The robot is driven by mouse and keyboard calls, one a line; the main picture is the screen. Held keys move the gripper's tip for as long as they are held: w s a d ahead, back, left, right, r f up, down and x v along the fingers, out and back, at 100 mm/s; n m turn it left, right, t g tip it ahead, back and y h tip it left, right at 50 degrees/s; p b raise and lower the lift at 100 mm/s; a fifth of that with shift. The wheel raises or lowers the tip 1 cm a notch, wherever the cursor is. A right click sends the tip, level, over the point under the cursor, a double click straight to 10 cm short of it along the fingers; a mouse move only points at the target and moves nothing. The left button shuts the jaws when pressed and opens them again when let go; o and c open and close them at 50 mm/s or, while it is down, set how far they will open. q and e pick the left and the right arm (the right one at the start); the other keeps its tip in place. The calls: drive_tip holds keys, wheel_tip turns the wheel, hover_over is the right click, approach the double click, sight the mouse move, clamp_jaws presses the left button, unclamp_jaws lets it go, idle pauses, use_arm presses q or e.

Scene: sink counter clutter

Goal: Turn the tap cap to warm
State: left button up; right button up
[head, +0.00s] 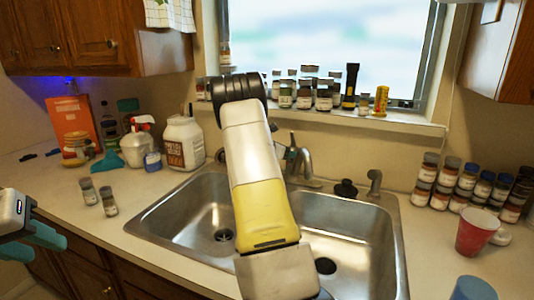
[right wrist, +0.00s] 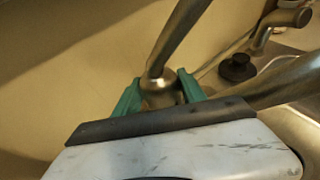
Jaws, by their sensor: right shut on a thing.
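The tap (head: 303,162) stands behind the double sink in the head view, its base partly hidden by my right arm. In the right wrist view the metal tap cap (right wrist: 158,92), with its lever (right wrist: 178,38) rising up and right, sits between the green fingers of my right gripper (right wrist: 160,84). This gripper is shut on the cap, one finger on each side. In the head view the right gripper is mostly hidden behind my arm. My left gripper (head: 32,242) is at the left edge, its teal fingers apart and empty, far from the tap.
The steel sink (head: 366,250) fills the middle. A black stopper (head: 345,188) and a small spout (head: 374,184) stand right of the tap. Jars line the sill behind. Spice jars and a red cup (head: 475,232) are on the right; bottles (head: 184,142) are on the left.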

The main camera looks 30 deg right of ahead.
drive_tip(key=shift+m+g, duration=0.7)
drive_tip(key=shift+g, duration=0.1)
drive_tip(key=o, duration=1.1)
drive_tip(key=shift+a, duration=0.15)
drive_tip(key=v, duration=0.7)
drive_tip(key=shift+a+r, duration=0.15)
drive_tip(key=shift+a, duration=0.15)
